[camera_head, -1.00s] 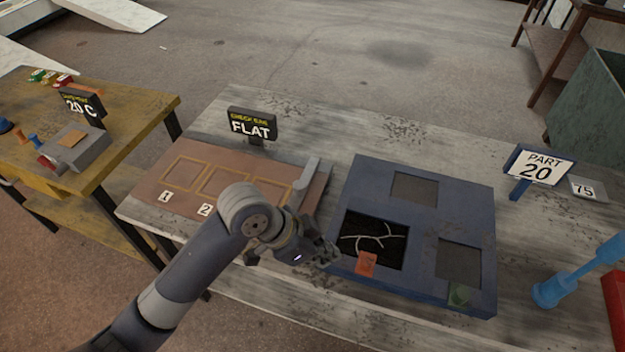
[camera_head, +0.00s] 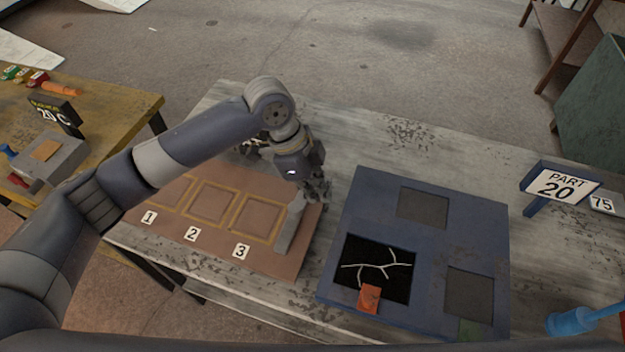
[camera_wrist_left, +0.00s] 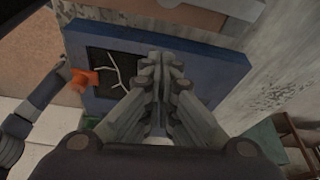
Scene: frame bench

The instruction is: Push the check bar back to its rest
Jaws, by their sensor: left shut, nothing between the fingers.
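The check bar (camera_head: 290,226) is a grey strip lying near the right end of the brown board (camera_head: 225,245), just right of the square marked 3. My left gripper (camera_head: 319,194) is shut and empty, pointing down by the bar's far end. I cannot tell whether it touches the bar. In the left wrist view its fingers (camera_wrist_left: 163,75) are together. A dark arm, likely my right one, shows at the left edge there, its gripper end (camera_wrist_left: 63,72) too small to read. The "FLAT" sign is hidden behind my left arm.
The blue panel (camera_head: 335,275) with dark windows and an orange tab (camera_head: 369,299) stands right of the board, across a narrow gap. A "PART 20" sign (camera_head: 562,186) stands at the right.

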